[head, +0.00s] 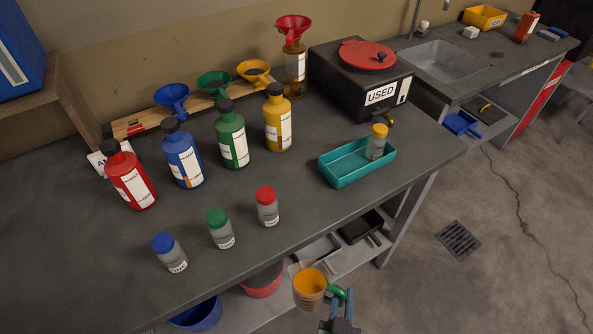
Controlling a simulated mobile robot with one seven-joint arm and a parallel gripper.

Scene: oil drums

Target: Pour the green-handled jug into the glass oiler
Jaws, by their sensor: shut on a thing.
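The green-handled jug (309,289) looks amber-orange and is held in front of the bench's front edge, at the bottom of the head view. Its green handle (338,292) is on its right side. My gripper (342,299) is shut on that handle. The jug looks roughly upright; its contents cannot be told apart from its wall. An amber see-through bottle (295,72), seemingly the glass oiler, stands at the back of the bench left of the black box. A red funnel (293,28) sits in its top. The jug is well apart from it.
Red (131,183), blue (183,159), green (232,138) and yellow (277,121) bottles stand mid-bench. Lidded jars (267,208) line the front. A teal tray (345,179) holds a yellow-lidded jar. A black box marked USED (350,83) stands behind it.

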